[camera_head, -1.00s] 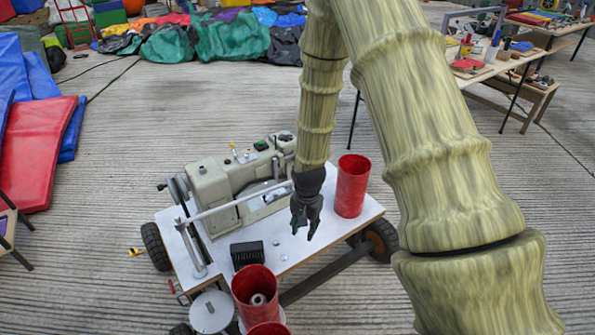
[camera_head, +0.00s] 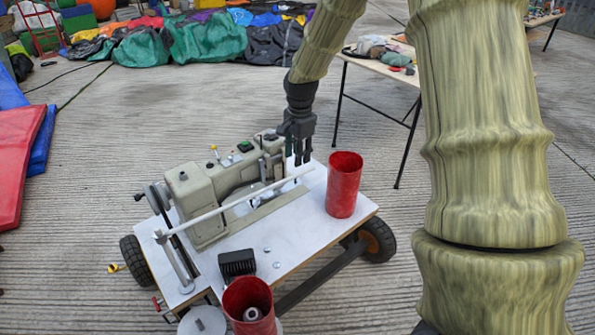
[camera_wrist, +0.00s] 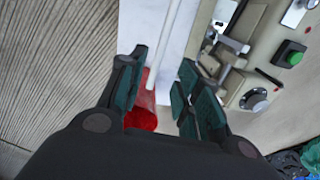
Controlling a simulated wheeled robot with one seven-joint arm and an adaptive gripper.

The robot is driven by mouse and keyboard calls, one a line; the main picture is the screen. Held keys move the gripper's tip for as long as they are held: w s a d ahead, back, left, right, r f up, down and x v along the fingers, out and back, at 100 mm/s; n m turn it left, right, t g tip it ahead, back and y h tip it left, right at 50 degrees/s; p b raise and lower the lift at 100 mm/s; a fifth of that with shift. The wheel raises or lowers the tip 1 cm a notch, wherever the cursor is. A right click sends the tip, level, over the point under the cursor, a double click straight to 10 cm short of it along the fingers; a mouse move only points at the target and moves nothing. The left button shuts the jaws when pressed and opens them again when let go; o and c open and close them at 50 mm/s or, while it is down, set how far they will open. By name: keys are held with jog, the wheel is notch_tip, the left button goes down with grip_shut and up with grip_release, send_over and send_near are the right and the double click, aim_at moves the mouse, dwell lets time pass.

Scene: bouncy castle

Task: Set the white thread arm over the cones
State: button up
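The white thread arm (camera_head: 235,203) is a long thin rod. It runs from a post at the cart's left, along the front of the beige sewing machine (camera_head: 205,190), to a free end at the right. My gripper (camera_head: 302,160) points down at that free end. In the wrist view my gripper (camera_wrist: 160,92) is open, with the rod (camera_wrist: 168,45) passing between its spread fingers; I cannot tell whether they touch it. A pale cone (camera_head: 252,314) shows inside the front red tube (camera_head: 247,293). A second red tube (camera_head: 344,185) stands near the gripper; its inside is not visible.
The wheeled white-topped cart (camera_head: 300,233) carries these things. A black ribbed block (camera_head: 237,263) sits near its front edge. A table (camera_head: 385,68) stands behind at the right. Red and blue mats (camera_head: 18,160) lie at the left. Concrete floor around the cart is mostly clear.

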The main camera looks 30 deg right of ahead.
aim_at(297, 174)
jog(key=f, duration=0.7)
jog(key=shift+w+f, duration=0.1)
jog(key=shift+w, duration=0.1)
jog(key=shift+c, duration=0.4)
grip_shut()
